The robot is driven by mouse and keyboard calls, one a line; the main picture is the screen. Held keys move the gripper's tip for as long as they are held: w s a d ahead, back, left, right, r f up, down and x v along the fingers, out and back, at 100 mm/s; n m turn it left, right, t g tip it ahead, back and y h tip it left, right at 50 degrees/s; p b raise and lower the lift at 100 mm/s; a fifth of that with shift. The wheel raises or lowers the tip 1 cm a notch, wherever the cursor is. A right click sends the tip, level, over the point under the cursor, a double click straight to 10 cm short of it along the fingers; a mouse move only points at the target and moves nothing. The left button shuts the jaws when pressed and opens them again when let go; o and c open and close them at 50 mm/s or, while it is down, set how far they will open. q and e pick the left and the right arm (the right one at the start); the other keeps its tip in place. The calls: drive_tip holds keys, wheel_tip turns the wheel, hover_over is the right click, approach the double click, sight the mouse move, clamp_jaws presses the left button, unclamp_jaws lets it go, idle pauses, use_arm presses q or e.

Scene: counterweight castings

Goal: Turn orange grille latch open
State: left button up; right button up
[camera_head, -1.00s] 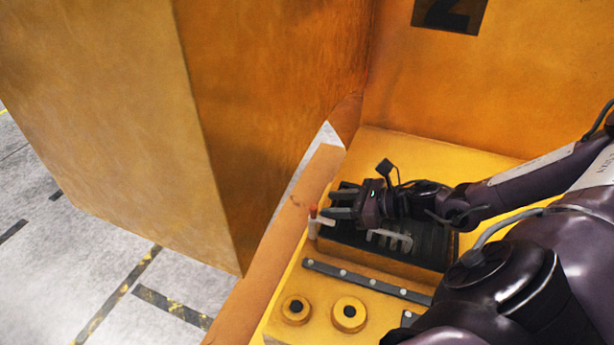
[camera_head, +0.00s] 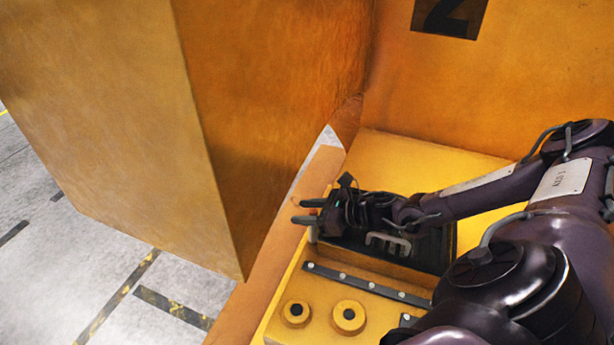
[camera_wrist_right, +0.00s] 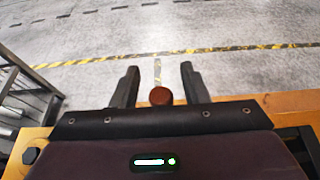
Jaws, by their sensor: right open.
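My right gripper (camera_head: 303,212) is open at the left end of the dark grille (camera_head: 428,252), its two fingers pointing left. It mostly hides the latch in the head view; only a pale part of the latch post (camera_head: 312,235) shows just below the fingers. In the right wrist view, the latch's round red-orange end (camera_wrist_right: 160,96) sits between the two open fingers (camera_wrist_right: 159,69), close to the palm, with a visible gap on each side. The latch's lever is hidden, so I cannot tell its angle. My left gripper is not in view.
A pale grille handle (camera_head: 388,243) lies right of the gripper. A bolted dark strip (camera_head: 368,284) and two round bosses (camera_head: 348,316) are in front. A large yellow block (camera_head: 110,120) stands left, and a yellow wall (camera_head: 530,80) rises behind. Floor shows at far left.

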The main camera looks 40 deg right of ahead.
clamp_jaws()
drive_tip(key=shift+f+m+h, duration=0.1)
drive_tip(key=shift+m+h, duration=0.2)
drive_tip(key=shift+h, duration=0.1)
drive_tip(key=m+h, duration=0.2)
drive_tip(key=h, duration=0.1)
drive_tip(key=m+t+h+b, duration=0.1)
drive_tip(key=m, duration=0.1)
drive_tip(key=shift+w+d, duration=0.1)
drive_tip(key=shift+d, duration=0.15)
drive_tip(key=m+g+h+b, duration=0.1)
drive_tip(key=m+h+b, duration=0.2)
drive_tip(key=b, duration=0.2)
drive_tip(key=d+m+g+h+b, duration=0.1)
drive_tip(key=m+h+b, duration=0.2)
drive_tip(key=h+b, duration=0.1)
drive_tip(key=m+g+h+b, duration=0.1)
drive_tip(key=m+h+b, duration=0.2)
drive_tip(key=b, duration=0.3)
drive_tip(key=shift+s+d+f, duration=0.15)
drive_tip(key=shift+s, duration=0.05)
drive_tip(key=shift+s+d+r+m+g+h+b, duration=0.1)
drive_tip(key=shift+m+g+h+b, duration=0.25)
drive_tip(key=shift+m+g+h, duration=0.3)
drive_tip(key=shift+s+d+r+m+g+h+b, duration=0.1)
drive_tip(key=shift+m+g+h+b, duration=0.25)
drive_tip(key=shift+m+g+h, duration=0.3)
